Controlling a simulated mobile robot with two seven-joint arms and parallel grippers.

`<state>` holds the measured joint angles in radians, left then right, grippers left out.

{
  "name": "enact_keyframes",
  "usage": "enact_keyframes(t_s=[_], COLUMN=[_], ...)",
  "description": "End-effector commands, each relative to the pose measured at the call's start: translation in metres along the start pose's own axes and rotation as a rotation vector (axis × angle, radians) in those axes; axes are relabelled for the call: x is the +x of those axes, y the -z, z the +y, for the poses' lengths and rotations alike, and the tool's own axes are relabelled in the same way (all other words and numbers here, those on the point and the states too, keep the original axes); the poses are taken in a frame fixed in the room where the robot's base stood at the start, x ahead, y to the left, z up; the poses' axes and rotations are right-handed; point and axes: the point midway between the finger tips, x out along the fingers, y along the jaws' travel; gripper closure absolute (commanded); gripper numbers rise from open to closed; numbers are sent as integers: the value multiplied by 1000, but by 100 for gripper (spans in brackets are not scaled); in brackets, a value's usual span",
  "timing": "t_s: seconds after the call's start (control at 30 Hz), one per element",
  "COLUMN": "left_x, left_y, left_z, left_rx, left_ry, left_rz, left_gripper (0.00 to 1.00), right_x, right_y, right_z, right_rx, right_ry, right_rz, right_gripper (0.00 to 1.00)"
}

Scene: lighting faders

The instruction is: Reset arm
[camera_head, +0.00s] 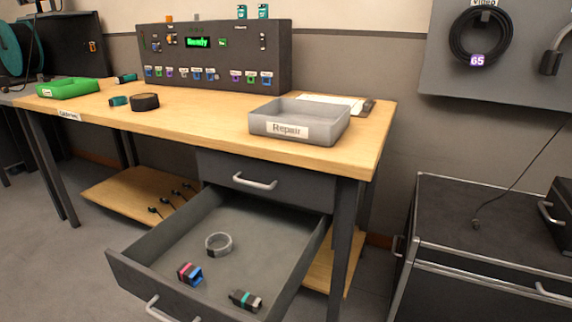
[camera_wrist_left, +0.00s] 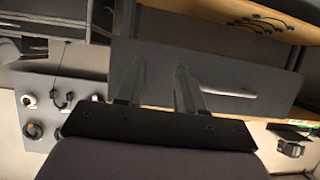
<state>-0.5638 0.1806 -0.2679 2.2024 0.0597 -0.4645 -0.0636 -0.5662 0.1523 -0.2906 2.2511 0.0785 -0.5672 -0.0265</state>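My left gripper (camera_wrist_left: 157,75) shows only in the left wrist view. Its two dark fingers stand apart with nothing visible between them. A dark panel with a pale bar handle (camera_wrist_left: 230,91) lies beyond the fingers; I cannot tell how far away it is. Neither arm shows in the head view, and my right gripper is in no view.
An open drawer (camera_head: 170,245) juts from the workbench (camera_head: 200,115), holding a grey ring (camera_head: 218,243) and two small connectors (camera_head: 190,273). A grey Repair bin (camera_head: 300,118), green tray (camera_head: 68,88) and control box (camera_head: 215,57) stand on top. A dark cabinet (camera_head: 480,210) stands right.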

Motion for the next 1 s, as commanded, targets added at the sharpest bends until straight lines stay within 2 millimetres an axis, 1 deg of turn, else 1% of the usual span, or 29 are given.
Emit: enact_keyframes(t_s=[0.03, 0.07, 0.1, 0.13, 0.47, 0.8, 1.0], left_x=[-4, -7, -14, -17, -46, -83, -104], left_y=[8, 12, 22, 25, 59, 94, 109], left_z=[14, 21, 16, 14, -3, -21, -30], left_rx=[-68, -107, -95, -92, -86, -81, -80], left_ry=[-26, -43, -31, -24, 27, 79, 105], left_rz=[-25, -44, -56, -62, -112, -167, -198], left_gripper=[63, 63, 63, 63, 63, 63, 63], right_x=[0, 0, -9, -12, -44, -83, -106], right_y=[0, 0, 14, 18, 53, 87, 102], right_z=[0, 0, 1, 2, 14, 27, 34], right_rx=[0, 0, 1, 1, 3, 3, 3], right_ry=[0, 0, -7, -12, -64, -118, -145], right_rz=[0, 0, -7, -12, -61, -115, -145], right_gripper=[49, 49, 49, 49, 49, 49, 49])
